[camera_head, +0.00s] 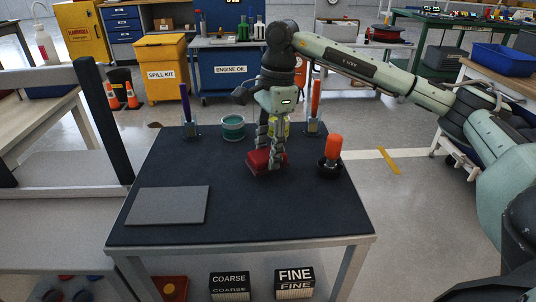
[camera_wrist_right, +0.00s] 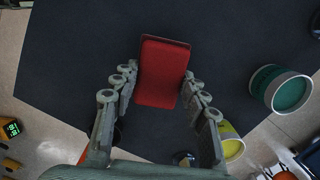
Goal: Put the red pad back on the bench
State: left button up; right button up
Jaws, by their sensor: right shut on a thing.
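The red pad (camera_head: 262,161) is a small red block at the middle of the dark-topped bench (camera_head: 235,222). My right gripper (camera_head: 271,158) reaches down from above with its fingers at the pad. In the right wrist view the red pad (camera_wrist_right: 162,72) lies between the two fingers of the right gripper (camera_wrist_right: 160,85), which is shut on it. The pad is at or just above the bench top; I cannot tell whether it touches. My left gripper is not in view.
On the bench stand a teal round container (camera_head: 233,127), an orange-topped black tool (camera_head: 332,150), a blue-handled tool (camera_head: 187,112) and an orange-handled tool (camera_head: 315,105) in holders. A grey flat plate (camera_head: 166,206) lies front left. The front right of the bench is clear.

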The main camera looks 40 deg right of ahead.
jog(key=shift+f, duration=0.85)
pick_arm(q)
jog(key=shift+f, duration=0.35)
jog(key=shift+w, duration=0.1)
pick_arm(e)
jog(key=shift+f, duration=0.15)
jog(key=o, duration=0.6)
jog(key=shift+c, duration=0.2)
jog(key=o, duration=0.5)
jog(key=shift+c, duration=0.2)
notch_tip(320, 180, up, 2)
jog(key=shift+d+r, duration=0.1)
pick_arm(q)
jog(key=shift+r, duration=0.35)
pick_arm(e)
notch_tip(320, 180, up, 10)
jog(key=d, duration=0.1)
